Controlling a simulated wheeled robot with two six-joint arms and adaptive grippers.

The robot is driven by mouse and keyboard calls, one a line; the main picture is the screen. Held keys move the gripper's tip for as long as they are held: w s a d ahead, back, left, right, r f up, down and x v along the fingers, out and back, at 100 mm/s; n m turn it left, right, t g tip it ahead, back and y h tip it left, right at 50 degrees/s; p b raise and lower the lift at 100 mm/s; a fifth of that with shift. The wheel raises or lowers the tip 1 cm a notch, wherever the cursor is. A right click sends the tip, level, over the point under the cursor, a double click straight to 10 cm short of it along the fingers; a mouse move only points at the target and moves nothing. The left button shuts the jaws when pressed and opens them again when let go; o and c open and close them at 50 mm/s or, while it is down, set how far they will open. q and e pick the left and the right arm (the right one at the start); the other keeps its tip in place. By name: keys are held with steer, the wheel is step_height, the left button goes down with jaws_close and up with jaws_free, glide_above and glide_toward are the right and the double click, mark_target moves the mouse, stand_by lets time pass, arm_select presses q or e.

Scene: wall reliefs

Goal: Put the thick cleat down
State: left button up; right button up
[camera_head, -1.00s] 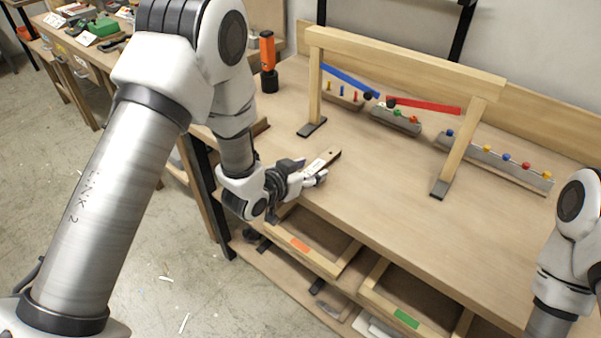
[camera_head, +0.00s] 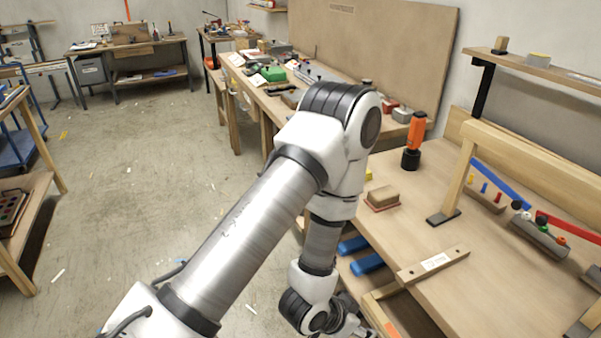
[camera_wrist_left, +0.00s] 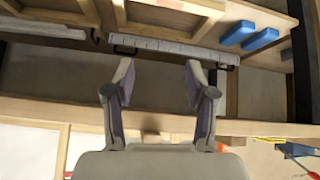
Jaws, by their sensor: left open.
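The thick cleat (camera_head: 433,265) is a light wooden bar with a pale label and a dark hole near its end. It lies on the bench top (camera_head: 480,300) by the front edge, with nothing holding it. My left gripper (camera_head: 348,328) is off the front of the bench, left of and below the cleat, partly cut off by the picture's bottom edge. In the left wrist view its two fingers (camera_wrist_left: 157,78) are spread apart with nothing between them. I cannot make out the cleat in that view. My right gripper is not in view.
A brown block (camera_head: 382,196) and an orange-and-black tool (camera_head: 413,140) stand behind the cleat. A wooden frame (camera_head: 455,180) with blue and red bars stands to the right. Open floor (camera_head: 150,200) lies to the left.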

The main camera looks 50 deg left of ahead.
arm_select(q)
steer(key=s+a+f+n+g+y, duration=0.1)
steer(key=s+f+g, duration=0.2)
steer(key=s+f, duration=0.3)
steer(key=s+a+f+n+g+y, duration=0.1)
steer(key=s+f+g, duration=0.3)
steer(key=s, duration=0.7)
step_height(320, 180, down, 2)
steer(key=shift+s+f+g, duration=0.25)
steer(key=shift+g, duration=0.05)
steer(key=shift+w+a, duration=0.1)
